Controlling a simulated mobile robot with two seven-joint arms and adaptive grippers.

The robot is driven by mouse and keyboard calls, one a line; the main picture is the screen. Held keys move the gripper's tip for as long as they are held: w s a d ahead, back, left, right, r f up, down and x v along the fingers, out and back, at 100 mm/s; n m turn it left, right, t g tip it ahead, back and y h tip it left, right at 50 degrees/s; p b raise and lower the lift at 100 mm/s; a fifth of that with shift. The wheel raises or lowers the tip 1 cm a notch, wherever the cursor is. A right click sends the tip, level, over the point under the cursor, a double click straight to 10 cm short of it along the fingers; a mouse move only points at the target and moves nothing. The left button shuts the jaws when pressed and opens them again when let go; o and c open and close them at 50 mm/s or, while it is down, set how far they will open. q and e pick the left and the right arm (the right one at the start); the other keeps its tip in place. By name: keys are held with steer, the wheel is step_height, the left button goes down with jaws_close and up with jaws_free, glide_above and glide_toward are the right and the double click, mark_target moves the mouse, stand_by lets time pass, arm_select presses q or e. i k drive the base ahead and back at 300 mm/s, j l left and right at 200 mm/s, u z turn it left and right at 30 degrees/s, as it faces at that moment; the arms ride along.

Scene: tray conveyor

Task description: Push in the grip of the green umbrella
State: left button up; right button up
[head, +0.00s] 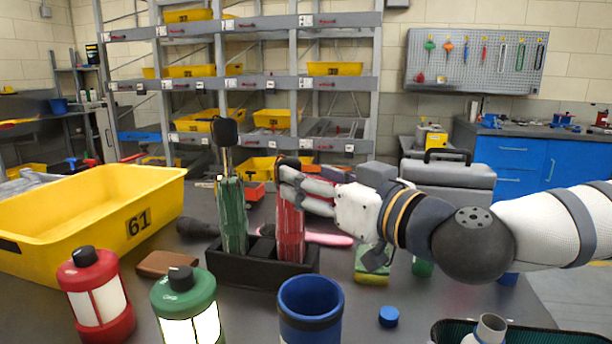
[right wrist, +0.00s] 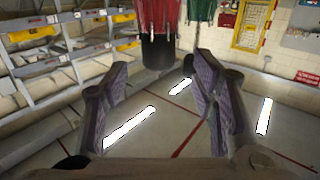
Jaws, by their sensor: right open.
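The green umbrella (head: 231,215) stands folded in the black stand (head: 262,270). Its black grip (head: 225,131) is raised on a bare metal shaft above the canopy. The red umbrella (head: 290,225) stands upright beside it, its dark grip close above its canopy. My right gripper (head: 288,178) is open at the top of the red umbrella, to the right of the green grip and lower than it. In the right wrist view, the red umbrella's black grip (right wrist: 158,52) appears between and beyond the spread fingers (right wrist: 156,68). I cannot tell whether they touch. My left gripper is out of view.
A yellow bin (head: 90,215) marked 61 stands at the left. A red lantern (head: 95,295), a green lantern (head: 183,300) and a blue cup (head: 310,308) stand in front of the stand. A brown wallet (head: 166,264) and a yellow-green sponge (head: 371,270) lie beside it.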

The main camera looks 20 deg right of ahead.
mark_target(224, 130)
steer(key=k, duration=1)
